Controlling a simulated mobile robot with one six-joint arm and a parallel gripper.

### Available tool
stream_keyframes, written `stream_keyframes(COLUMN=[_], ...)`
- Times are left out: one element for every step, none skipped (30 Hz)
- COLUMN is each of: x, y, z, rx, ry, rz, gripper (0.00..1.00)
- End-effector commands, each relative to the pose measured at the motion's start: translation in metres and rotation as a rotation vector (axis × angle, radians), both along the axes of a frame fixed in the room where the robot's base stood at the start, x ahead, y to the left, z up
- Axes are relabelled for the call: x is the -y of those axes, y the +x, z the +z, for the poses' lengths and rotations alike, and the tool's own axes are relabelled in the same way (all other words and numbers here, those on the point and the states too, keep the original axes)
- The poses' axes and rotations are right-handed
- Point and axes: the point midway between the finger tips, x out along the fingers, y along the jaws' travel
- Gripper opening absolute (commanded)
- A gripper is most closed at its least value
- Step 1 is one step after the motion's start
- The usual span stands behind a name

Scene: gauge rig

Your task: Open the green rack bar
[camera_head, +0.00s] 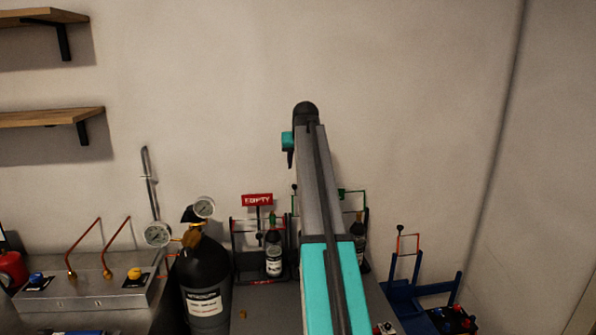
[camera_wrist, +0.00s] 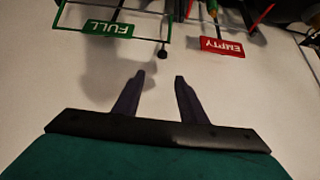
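The green rack bar (camera_head: 352,191) shows in the head view just right of my arm, which hides much of it. In the wrist view its green frame (camera_wrist: 170,28) shows at the top, with the green FULL sign (camera_wrist: 112,29) appearing upside down. A black knob (camera_wrist: 163,54) on a thin stem is in front of the fingertips, apart from them. My gripper (camera_wrist: 159,77) has its two dark fingers spread with nothing between them. In the head view my gripper (camera_head: 290,155) is above the racks, mostly hidden behind the wrist.
A red EMPTY sign (camera_head: 257,199) stands over the rack left of my arm, with a small bottle (camera_head: 273,252) there. A large black cylinder (camera_head: 202,278) with gauges is further left. A blue rack (camera_head: 410,292) stands at right.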

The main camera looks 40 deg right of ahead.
Motion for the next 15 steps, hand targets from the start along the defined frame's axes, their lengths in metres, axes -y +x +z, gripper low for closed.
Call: stream_keyframes(x=[-0.0013, -0.0019, -0.0025, -0.0029, -0.0032, -0.0034, -0.0036, -0.0037, -0.0037, -0.0037, -0.0037, -0.0036, -0.0036, -0.0036, -0.0035], y=[-0.0026, -0.0037, -0.0049, -0.0055, -0.0061, -0.0066, -0.0069, -0.0071, -0.0073, -0.0073, -0.0073, -0.0072, -0.0072, -0.0072, -0.0072], z=[0.003, 0.0048, 0.0069, 0.0081, 0.009, 0.0098, 0.0103, 0.0105, 0.0108, 0.0109, 0.0109, 0.0108, 0.0108, 0.0108, 0.0108], rx=[0.001, 0.001, 0.002, 0.002, 0.002, 0.001, 0.0, 0.0, 0.0, 0.0, 0.0, 0.0, 0.0, 0.0, 0.0], ry=[-0.001, -0.001, -0.001, -0.001, -0.001, -0.001, -0.001, -0.001, -0.001, -0.001, -0.001, -0.001, -0.001, -0.001, -0.001], rz=[0.0, 0.0, 0.0, 0.0, 0.0, 0.0, -0.001, -0.001, -0.001, -0.001, -0.001, -0.001, -0.001, -0.001, -0.001], gripper=[0.38, 0.38, 0.38, 0.38, 0.38, 0.38, 0.38, 0.38, 0.38, 0.38, 0.38, 0.38, 0.38, 0.38, 0.38])
